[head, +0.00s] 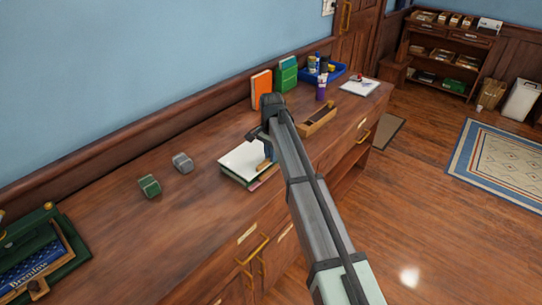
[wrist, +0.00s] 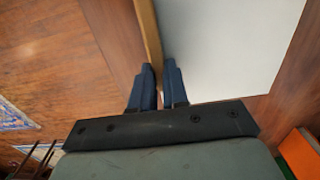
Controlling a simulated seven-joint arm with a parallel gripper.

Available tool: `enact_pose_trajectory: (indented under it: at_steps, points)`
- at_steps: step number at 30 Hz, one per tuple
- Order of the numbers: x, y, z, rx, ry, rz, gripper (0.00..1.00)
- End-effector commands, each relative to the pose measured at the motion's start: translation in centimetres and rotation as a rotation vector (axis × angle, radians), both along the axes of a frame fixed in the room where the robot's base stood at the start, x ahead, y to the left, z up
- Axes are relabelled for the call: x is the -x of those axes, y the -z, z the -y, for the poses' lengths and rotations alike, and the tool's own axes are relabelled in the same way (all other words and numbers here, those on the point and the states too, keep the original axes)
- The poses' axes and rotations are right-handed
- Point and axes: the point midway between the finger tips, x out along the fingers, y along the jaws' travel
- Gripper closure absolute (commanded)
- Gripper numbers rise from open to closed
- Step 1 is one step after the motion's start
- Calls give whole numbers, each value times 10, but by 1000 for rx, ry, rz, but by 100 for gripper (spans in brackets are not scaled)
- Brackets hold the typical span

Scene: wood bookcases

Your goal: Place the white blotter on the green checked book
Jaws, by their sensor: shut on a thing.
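The white blotter (head: 243,157) is a flat white slab on the wooden counter's stack, near the middle of the head view. Its white face (wrist: 235,45) fills the upper right of the wrist view, with a tan strip along its left edge. My gripper (head: 268,152) is at its right edge. In the wrist view the blue fingers (wrist: 159,88) are closed on the tan strip. A green edge (head: 233,178), apparently a book, shows under the slab; its checks cannot be made out. I cannot tell whether the slab rests on it or is just above it.
A small green block (head: 149,186) and a grey block (head: 182,162) stand to the left. Orange (head: 262,86) and green (head: 286,76) upright items stand behind, near a wooden tray (head: 317,122) and a blue bin (head: 330,74).

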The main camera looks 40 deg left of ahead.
Motion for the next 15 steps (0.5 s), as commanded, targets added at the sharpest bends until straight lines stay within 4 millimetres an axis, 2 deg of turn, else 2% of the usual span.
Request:
enact_pose_trajectory:
  at_steps: [3,13,14,15]
  points:
    - [0,7,0,-1,0,1,100]
    - [0,9,0,-1,0,0,100]
    - [0,9,0,0,0,0,85]
    - [0,9,0,-1,0,0,81]
